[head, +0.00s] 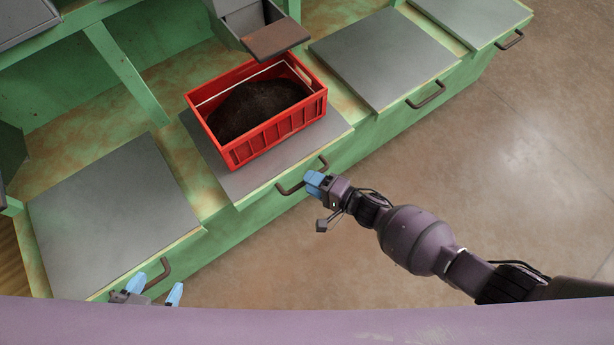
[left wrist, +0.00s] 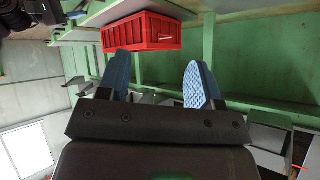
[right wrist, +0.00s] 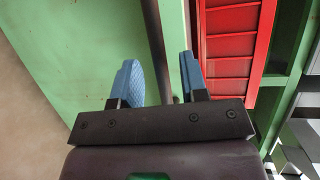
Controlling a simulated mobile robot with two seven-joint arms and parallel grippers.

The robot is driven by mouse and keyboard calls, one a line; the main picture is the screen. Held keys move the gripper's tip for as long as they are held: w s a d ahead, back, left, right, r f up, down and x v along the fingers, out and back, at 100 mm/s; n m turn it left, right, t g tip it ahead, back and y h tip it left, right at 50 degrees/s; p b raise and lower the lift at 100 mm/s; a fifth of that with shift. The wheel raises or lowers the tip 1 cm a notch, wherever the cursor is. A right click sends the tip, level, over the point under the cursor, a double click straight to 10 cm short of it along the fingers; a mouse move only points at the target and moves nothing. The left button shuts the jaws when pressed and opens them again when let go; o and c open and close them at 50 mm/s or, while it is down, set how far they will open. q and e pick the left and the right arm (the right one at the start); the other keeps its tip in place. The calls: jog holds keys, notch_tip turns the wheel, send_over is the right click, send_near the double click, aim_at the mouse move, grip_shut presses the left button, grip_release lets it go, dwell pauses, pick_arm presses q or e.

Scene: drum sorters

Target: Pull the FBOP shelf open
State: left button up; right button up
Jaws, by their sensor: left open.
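The sorter has several grey-topped shelves with brown handles; no FBOP label is readable. The middle shelf (head: 325,127) carries a red crate, and its handle (head: 290,188) is on the green front. My left gripper (head: 155,290) is open and empty, close to the handle (head: 162,272) of the left shelf (head: 110,215). Whether it touches that handle is unclear.
The red crate (head: 240,150) holds dark, loose material under a grey chute with a brown flap (head: 276,40). Further shelves (head: 385,60) with handles line up to the right. The concrete floor (head: 500,150) in front is clear. Green posts (head: 125,75) stand behind the shelves.

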jog(key=shift+x, duration=1)
grip_shut()
